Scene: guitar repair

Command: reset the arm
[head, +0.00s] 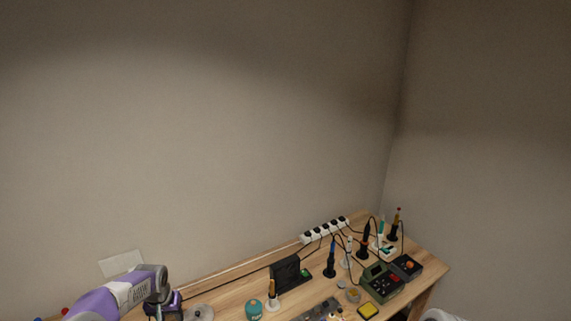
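My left arm, purple and grey, comes in at the lower left of the head view. Its dark wrist end and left gripper (170,305) are over the left part of the workbench, cut by the bottom edge. The fingers are too small and too hidden to tell whether they are open or shut.
A wooden workbench (235,289) runs along the wall. It bears a white power strip (325,230), a black box (285,273), a green soldering station (381,283), a teal jar (254,309), a yellow sponge tray (368,311) and several upright tools with cables.

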